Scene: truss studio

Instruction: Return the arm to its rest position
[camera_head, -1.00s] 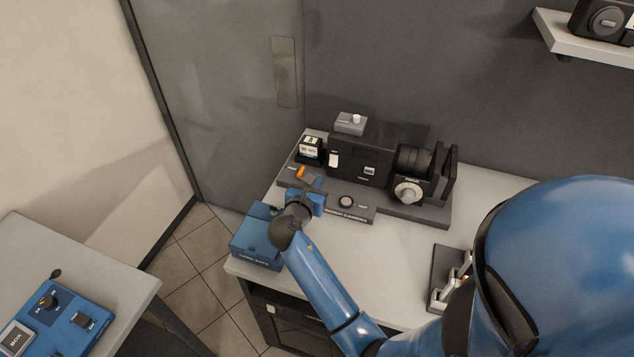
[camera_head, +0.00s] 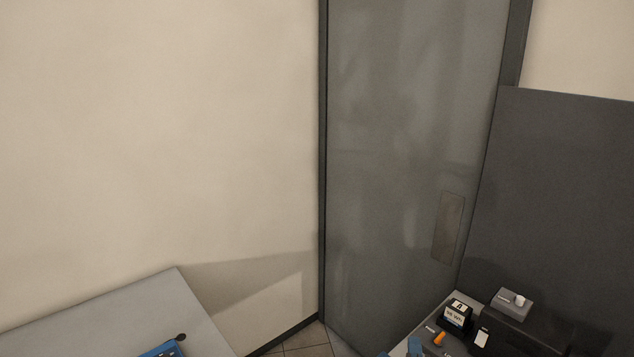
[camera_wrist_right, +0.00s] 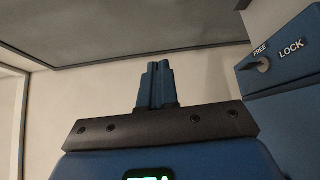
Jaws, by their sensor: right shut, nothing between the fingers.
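My right gripper (camera_wrist_right: 157,68) shows in the right wrist view with its two blue fingers pressed together and nothing between them. In the head view, only a small blue piece (camera_head: 415,346) shows at the bottom edge, left of an orange knob (camera_head: 440,339); it looks like the right gripper's tip. The rest of the right arm is out of the head view. My left gripper is in neither view.
A blue box with a FREE/LOCK switch (camera_wrist_right: 264,65) is close at right in the wrist view. The head view shows a grey door (camera_head: 405,150), a dark panel (camera_head: 560,190), a black labelled block (camera_head: 457,314), a grey switch box (camera_head: 512,303) and a left table (camera_head: 130,310).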

